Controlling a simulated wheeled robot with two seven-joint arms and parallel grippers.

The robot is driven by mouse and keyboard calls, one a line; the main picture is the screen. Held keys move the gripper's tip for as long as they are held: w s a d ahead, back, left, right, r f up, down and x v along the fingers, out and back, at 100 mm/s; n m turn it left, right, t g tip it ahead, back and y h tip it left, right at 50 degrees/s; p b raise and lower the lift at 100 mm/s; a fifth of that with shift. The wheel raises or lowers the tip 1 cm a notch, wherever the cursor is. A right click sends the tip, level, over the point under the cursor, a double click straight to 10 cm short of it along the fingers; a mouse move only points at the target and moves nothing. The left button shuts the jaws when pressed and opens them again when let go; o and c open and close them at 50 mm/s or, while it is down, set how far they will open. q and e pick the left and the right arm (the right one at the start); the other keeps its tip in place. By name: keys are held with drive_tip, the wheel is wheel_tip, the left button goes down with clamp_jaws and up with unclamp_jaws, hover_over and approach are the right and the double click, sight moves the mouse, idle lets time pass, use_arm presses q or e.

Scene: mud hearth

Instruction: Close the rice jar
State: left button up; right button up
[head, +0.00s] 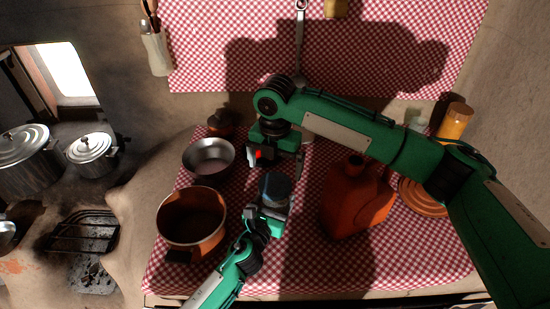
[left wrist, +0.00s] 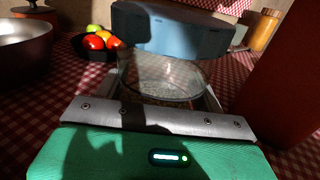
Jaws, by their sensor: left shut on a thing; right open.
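The rice jar is clear glass with pale contents, and its body (left wrist: 160,78) shows between my left fingers in the left wrist view. A blue-grey lid (left wrist: 172,30) is over the jar's mouth; the lid also shows from above in the head view (head: 275,187). I cannot tell whether the lid is fully seated. My left gripper (head: 272,206) is shut on the jar, low on the table's front middle. My right gripper (head: 276,160) is open and empty, just beyond and above the lid, apart from it.
A brown pot (head: 192,215) and a metal bowl (head: 209,156) stand left of the jar. A red-orange jug (head: 355,200) stands close on the right. An orange plate (head: 424,196) lies farther right. Tomatoes and other produce (left wrist: 98,40) are behind the jar.

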sight(275, 184)
wheel_tip(275, 184, down, 6)
drive_tip(key=shift+r, duration=0.1)
idle(0.4)
drive_tip(key=c, duration=1.1)
drive_tip(key=shift+o, duration=0.2)
drive_tip(key=shift+m, duration=1.6)
